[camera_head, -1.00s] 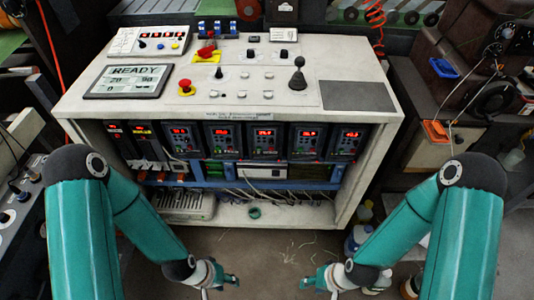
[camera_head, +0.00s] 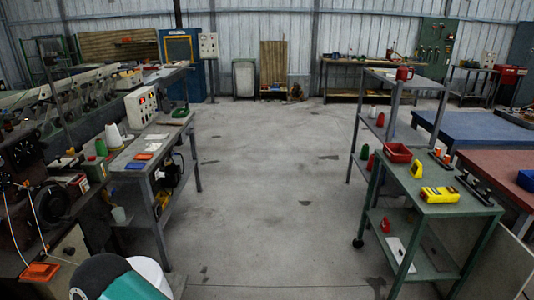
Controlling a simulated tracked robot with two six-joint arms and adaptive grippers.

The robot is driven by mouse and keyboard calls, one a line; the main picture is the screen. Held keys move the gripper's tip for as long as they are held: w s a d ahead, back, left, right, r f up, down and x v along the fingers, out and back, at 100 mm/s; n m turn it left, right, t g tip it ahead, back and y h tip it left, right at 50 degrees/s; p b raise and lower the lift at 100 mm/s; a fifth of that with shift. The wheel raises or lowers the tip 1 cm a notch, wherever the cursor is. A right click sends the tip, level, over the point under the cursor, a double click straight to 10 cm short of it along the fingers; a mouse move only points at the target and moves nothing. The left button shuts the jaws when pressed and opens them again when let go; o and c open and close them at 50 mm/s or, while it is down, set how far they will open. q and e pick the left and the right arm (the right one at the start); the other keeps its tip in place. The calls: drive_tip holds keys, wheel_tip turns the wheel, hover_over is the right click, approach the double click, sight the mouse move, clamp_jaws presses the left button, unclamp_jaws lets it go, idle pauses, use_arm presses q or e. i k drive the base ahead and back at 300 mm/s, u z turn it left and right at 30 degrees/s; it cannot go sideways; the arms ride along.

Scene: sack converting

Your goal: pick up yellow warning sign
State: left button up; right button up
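A small upright yellow piece (camera_head: 417,168) with a dark mark stands on the top of a green cart (camera_head: 397,180) at the right. It may be the warning sign, but it is too small to read. A flat yellow object (camera_head: 440,194) with dark marks lies on the same top, nearer me. Neither of my grippers is in view. Only a teal and dark part of my own arm shows at the bottom left edge, far from the cart.
A red bin (camera_head: 397,152) and dark fixtures share the cart top. A workbench (camera_head: 150,150) with cones and a control box stands at the left. The grey floor (camera_head: 270,180) between them is clear. Blue (camera_head: 475,129) and red-topped tables stand at the far right.

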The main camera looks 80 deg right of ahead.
sight(416, 169)
drive_tip(key=u, duration=1.55)
drive_tip(key=i, duration=0.1)
drive_tip(key=z, duration=3.1)
drive_tip(key=i, duration=0.3)
drive_tip(key=z, duration=2.1)
drive_tip(key=k, duration=0.9)
drive_tip(key=z, duration=0.25)
drive_tip(key=i, duration=0.9)
drive_tip(key=u, duration=0.2)
drive_tip(key=k, duration=0.3)
